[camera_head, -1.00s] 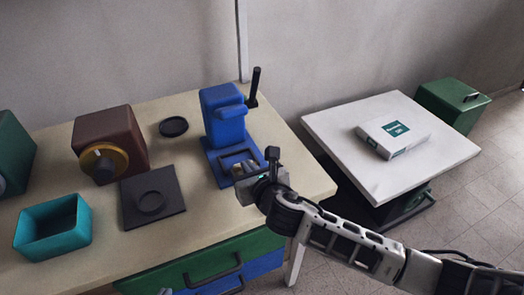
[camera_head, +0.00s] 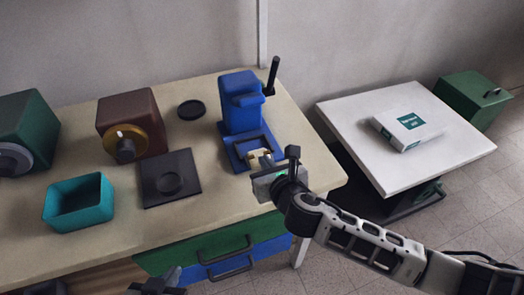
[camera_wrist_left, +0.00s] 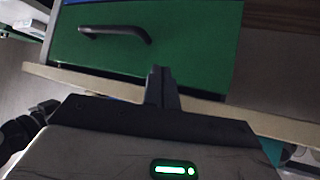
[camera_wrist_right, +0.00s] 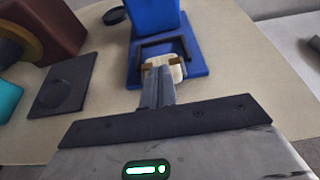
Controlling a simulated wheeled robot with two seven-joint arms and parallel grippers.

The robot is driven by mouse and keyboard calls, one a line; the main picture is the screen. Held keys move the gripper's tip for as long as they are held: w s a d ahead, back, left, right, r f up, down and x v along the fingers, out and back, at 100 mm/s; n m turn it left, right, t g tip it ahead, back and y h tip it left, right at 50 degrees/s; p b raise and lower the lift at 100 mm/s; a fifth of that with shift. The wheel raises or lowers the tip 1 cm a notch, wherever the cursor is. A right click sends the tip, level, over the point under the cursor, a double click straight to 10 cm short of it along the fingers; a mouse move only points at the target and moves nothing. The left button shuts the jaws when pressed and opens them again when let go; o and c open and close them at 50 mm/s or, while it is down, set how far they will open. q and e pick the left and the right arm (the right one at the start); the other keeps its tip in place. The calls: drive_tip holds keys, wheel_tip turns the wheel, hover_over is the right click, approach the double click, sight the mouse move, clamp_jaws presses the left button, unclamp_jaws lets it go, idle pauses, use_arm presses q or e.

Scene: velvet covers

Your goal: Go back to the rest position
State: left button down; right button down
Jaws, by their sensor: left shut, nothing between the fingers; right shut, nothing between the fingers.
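My right gripper (camera_head: 264,168) is shut and empty at the front of the blue press (camera_head: 240,103). In the right wrist view its closed fingertips (camera_wrist_right: 160,76) point at a small cream piece (camera_wrist_right: 174,68) inside the dark frame on the press base. I cannot tell whether they touch. My left gripper (camera_head: 158,284) is low at the bottom edge of the head view, in front of the workbench (camera_head: 105,245), partly cut off. In the left wrist view its closed fingertips (camera_wrist_left: 160,76) show empty in front of the green drawer (camera_wrist_left: 185,40).
A teal open box (camera_head: 78,215), a black plate (camera_head: 169,188), a brown box with dial (camera_head: 127,118), a green box (camera_head: 25,130) and a black disc (camera_head: 191,110) stand on the bench. A white table (camera_head: 365,155) with a white package (camera_head: 408,130) stands right.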

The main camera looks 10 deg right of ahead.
drive_tip(key=s+d, duration=0.1)
drive_tip(key=s, duration=0.8)
drive_tip(key=shift+d, duration=0.4)
